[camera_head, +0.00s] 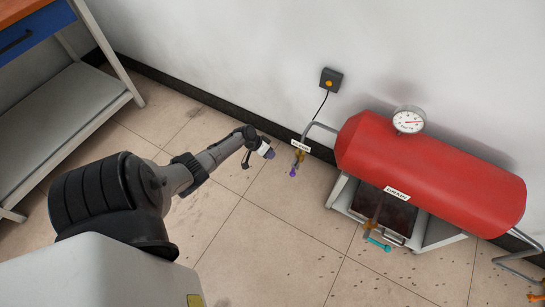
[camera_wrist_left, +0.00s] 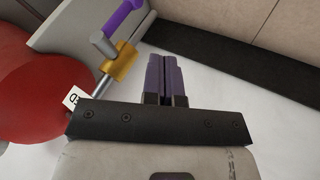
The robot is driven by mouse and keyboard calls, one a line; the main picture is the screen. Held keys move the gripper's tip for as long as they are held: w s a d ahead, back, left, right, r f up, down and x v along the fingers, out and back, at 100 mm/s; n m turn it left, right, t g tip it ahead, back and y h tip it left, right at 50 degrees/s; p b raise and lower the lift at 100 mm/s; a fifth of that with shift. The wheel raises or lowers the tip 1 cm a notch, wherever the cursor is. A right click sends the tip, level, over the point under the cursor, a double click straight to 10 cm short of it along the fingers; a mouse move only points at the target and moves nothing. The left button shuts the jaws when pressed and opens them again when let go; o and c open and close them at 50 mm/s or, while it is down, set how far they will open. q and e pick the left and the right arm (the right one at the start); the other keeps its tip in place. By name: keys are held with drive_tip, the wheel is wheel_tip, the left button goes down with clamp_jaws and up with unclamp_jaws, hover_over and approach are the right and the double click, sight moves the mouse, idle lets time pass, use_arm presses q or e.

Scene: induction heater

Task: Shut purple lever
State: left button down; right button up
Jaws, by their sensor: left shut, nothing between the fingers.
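The purple lever (camera_head: 293,173) is a small handle on a brass valve on the thin pipe at the left end of the red tank. In the left wrist view the purple lever (camera_wrist_left: 123,17) sticks up and to the right from the brass valve body (camera_wrist_left: 121,62). My left gripper (camera_head: 269,154) is just left of the lever in the head view, apart from it. In the left wrist view its fingers (camera_wrist_left: 167,77) are together and empty, with the lever to their upper left. My right gripper is not in view.
The red tank (camera_head: 430,165) carries a round gauge (camera_head: 408,121). A teal lever (camera_head: 379,245) hangs at its front, by the drain label (camera_head: 397,193). A wall switch box (camera_head: 331,80) is above the pipe. A workbench (camera_head: 60,120) stands at left. The floor between is clear.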

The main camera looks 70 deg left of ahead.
sight(294, 168)
use_arm(q)
drive_tip(key=w+d+f+b, duration=0.4)
drive_tip(key=w+d+f, duration=0.1)
drive_tip(key=w+f, duration=0.1)
drive_tip(key=shift+d, duration=0.35)
drive_tip(key=shift+s, duration=0.1)
